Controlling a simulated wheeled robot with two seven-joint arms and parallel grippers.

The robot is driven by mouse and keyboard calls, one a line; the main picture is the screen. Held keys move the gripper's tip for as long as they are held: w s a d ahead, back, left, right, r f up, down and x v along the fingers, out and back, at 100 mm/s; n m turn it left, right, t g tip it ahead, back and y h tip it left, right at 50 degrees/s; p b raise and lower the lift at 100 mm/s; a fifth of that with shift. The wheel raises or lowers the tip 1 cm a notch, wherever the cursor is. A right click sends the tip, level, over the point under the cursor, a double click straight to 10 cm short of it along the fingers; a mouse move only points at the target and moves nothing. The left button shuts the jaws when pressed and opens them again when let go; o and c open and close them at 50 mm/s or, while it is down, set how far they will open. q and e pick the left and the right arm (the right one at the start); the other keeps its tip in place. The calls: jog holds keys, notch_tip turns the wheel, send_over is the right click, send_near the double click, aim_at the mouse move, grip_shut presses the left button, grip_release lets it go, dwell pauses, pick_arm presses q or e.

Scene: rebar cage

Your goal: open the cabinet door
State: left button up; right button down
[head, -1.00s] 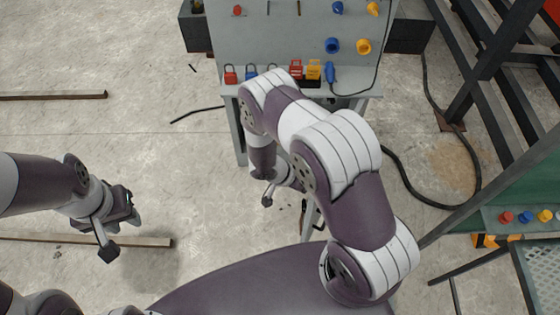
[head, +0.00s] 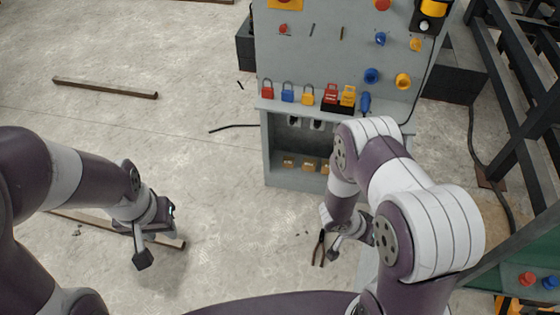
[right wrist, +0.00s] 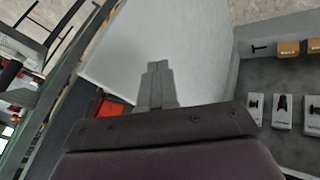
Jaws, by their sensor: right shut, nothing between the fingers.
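The grey cabinet (head: 268,150) stands under a panel with a shelf, and its front is open, showing the inside. The cabinet door (right wrist: 185,35) is a pale panel standing swung out in the right wrist view. In the head view a pale strip that looks like the door (head: 367,265) shows below my right arm, mostly hidden. My right gripper (right wrist: 158,68) is shut and empty, its fingertips in front of the door; I cannot tell if they touch it. My left gripper (head: 170,238) hangs over the floor, far left of the cabinet, its jaws unclear.
Small boxes (head: 308,163) and grey devices (right wrist: 283,110) are inside the cabinet. Several padlocks (head: 287,93) sit on the shelf above. A dark metal frame (head: 515,130) stands at right. Floor between the left gripper and cabinet is clear.

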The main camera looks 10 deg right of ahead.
dwell(0.3)
jog(key=p+v, duration=0.1)
jog(key=v, duration=1.1)
jog(key=shift+a+r, duration=0.25)
jog(key=shift+r, duration=0.05)
